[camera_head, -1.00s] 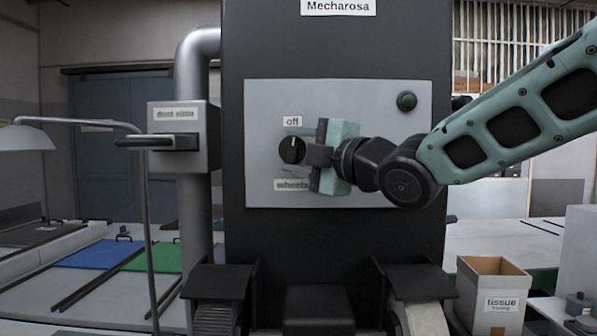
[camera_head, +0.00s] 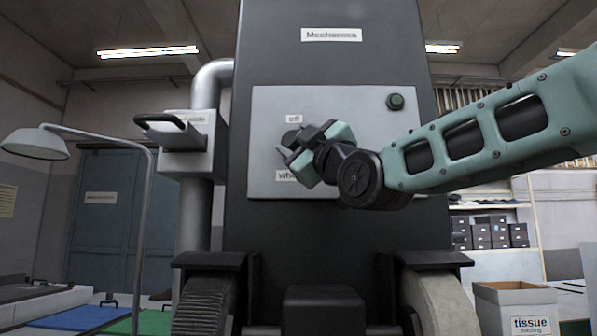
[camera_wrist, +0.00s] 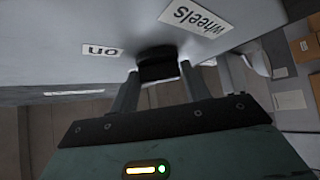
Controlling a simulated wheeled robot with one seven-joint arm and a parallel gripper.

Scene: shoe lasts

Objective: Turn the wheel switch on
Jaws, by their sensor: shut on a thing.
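The wheel switch is a small black round knob on the grey panel (camera_head: 375,150) of the machine. In the head view the knob (camera_head: 290,138) is partly hidden behind my gripper (camera_head: 293,150). In the wrist view the black knob (camera_wrist: 157,62) sits between the tips of my gripper's two fingers (camera_wrist: 157,78), which are shut on it. An "off" label (camera_head: 294,118) is above the knob and a partly covered "wheels" label (camera_head: 285,175) is below it. The wrist view shows the "on" label (camera_wrist: 102,51) upside down beside the knob. The knob's pointer is hidden.
A round green button (camera_head: 395,102) is at the panel's upper right. A grey box with a black handle (camera_head: 170,125) stands out left of the panel. A lamp (camera_head: 36,143) is at the far left. A tissue box (camera_head: 515,308) stands at the lower right.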

